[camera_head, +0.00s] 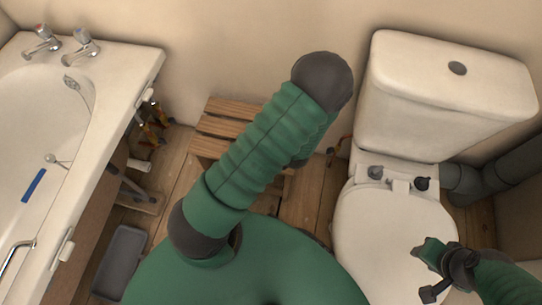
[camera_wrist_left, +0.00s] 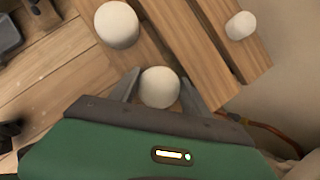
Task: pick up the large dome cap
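In the left wrist view, a pale, round-topped cap (camera_wrist_left: 160,88) sits on the wooden slats between the two fingers of my left gripper (camera_wrist_left: 160,90). The fingers are spread, one on each side of it, close to its sides; I cannot tell if they touch. Another pale dome cap (camera_wrist_left: 117,24) of similar apparent size stands at the upper left. A smaller pale cap (camera_wrist_left: 241,25) stands at the upper right. I cannot tell for sure which is the large one. In the head view my left arm hides the caps. My right gripper (camera_head: 428,272) is over the toilet lid.
The slatted wooden stool (camera_head: 228,118) stands against the wall, partly behind my left arm. The bathtub (camera_head: 135,75) is at the left and the toilet (camera_head: 440,95) at the right. A grey tray (camera_head: 121,260) lies on the floor. An orange-brown hose (camera_wrist_left: 270,132) runs near the stool.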

